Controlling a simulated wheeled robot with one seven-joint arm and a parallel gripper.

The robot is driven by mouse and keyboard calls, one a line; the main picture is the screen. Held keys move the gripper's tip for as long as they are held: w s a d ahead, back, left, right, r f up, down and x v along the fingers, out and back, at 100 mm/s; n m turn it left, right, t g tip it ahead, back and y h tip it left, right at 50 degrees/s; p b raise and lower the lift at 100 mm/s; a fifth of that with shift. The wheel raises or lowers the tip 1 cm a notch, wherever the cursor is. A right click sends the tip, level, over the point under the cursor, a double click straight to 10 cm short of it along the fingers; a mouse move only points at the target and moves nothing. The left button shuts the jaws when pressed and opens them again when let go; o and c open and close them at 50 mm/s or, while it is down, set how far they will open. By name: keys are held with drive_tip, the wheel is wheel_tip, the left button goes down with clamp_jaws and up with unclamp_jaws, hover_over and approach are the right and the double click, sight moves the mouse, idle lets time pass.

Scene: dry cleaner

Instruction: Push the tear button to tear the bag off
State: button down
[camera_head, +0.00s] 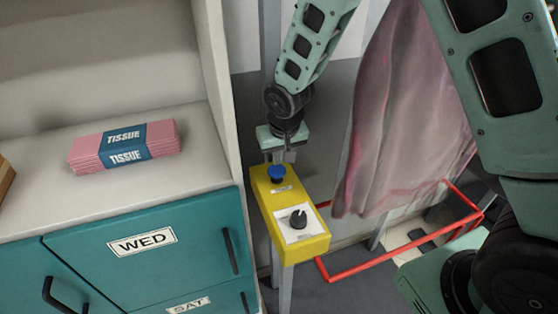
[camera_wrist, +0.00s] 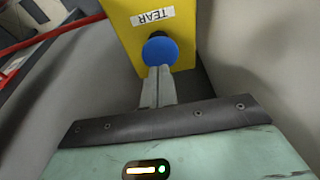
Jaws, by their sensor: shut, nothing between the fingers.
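The tear button is a round blue knob (camera_head: 277,174) on the far end of a yellow control box (camera_head: 314,246). In the wrist view the blue button (camera_wrist: 160,51) sits below a white label reading TEAR (camera_wrist: 153,16). My gripper (camera_head: 286,155) is shut and empty, just behind the button in the head view. In the wrist view its closed fingertips (camera_wrist: 159,71) reach the button's lower edge; I cannot tell if they touch it. A pinkish translucent bag (camera_head: 400,120) hangs to the right of the box.
A black rotary knob (camera_head: 298,219) sits on the box's near end. A red rail frame (camera_head: 370,268) stands low behind and right of the box. Teal drawers (camera_head: 190,262) and a shelf with a pink tissue pack (camera_head: 90,152) stand close on the left.

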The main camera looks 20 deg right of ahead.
drive_tip(key=b+v, duration=0.2)
drive_tip(key=v, duration=0.7)
drive_tip(key=shift+r+b, duration=0.2)
drive_tip(key=shift+b, duration=0.1)
drive_tip(key=s+a+f+n+g+b, duration=0.1)
drive_tip(key=s+a+f+n+b, duration=0.1)
drive_tip(key=s, duration=0.7)
drive_tip(key=s+a+f+n+g+b, duration=0.1)
drive_tip(key=s+f+n+b, duration=0.1)
drive_tip(key=s, duration=0.6)
drive_tip(key=s+a+f+n+g+b, duration=0.1)
drive_tip(key=s+a+f+n+b, duration=0.1)
drive_tip(key=s, duration=0.7)
drive_tip(key=shift+s+a+n+b, duration=0.4)
drive_tip(key=shift+n+b, duration=0.2)
drive_tip(key=shift+n, duration=0.3)
drive_tip(key=shift+f, duration=0.1)
